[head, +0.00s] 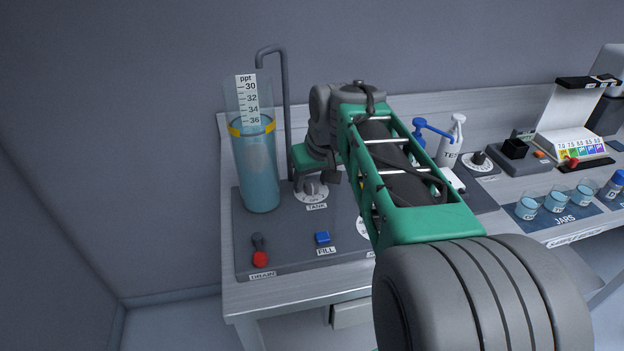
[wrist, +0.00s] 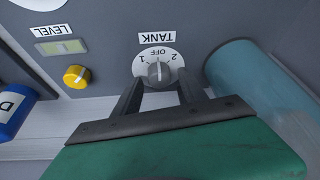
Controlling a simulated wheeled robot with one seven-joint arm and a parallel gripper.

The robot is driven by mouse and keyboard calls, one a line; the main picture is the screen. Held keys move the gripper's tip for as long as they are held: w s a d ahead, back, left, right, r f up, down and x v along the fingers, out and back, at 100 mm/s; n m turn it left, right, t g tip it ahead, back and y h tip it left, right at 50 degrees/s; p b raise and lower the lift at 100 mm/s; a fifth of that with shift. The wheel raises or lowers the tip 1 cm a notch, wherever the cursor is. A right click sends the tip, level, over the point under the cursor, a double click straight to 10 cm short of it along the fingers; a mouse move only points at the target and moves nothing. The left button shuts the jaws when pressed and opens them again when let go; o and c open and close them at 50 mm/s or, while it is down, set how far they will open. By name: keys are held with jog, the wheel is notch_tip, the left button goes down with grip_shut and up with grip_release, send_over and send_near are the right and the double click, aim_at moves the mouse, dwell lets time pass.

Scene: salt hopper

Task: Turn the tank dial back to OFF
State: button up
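The tank dial (wrist: 149,83) is a white disc with a grey knob (wrist: 159,71), marked 1, OFF and 2, beside a TANK label (wrist: 158,37) in the wrist view. The knob's ridge and pale line stand roughly upright there, in line with OFF; which end points is unclear. My gripper (wrist: 160,84) is open, with its two dark fingers apart on either side of the knob and gaps showing between. In the head view the dial (head: 313,199) sits right of the water tank (head: 260,165), partly hidden by my gripper (head: 314,180).
The tall tank stands close to the dial. A red drain lever (head: 260,259) and a blue FILL button (head: 322,238) are on the panel in front. A yellow knob (wrist: 77,76) and LEVEL display (wrist: 61,47) lie beside the dial. Jars (head: 556,202) stand at right.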

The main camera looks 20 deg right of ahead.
jog(key=v, duration=0.7)
jog(key=shift+r+p, duration=0.35)
jog(key=shift+r, duration=0.05)
jog(key=shift+s, duration=0.25)
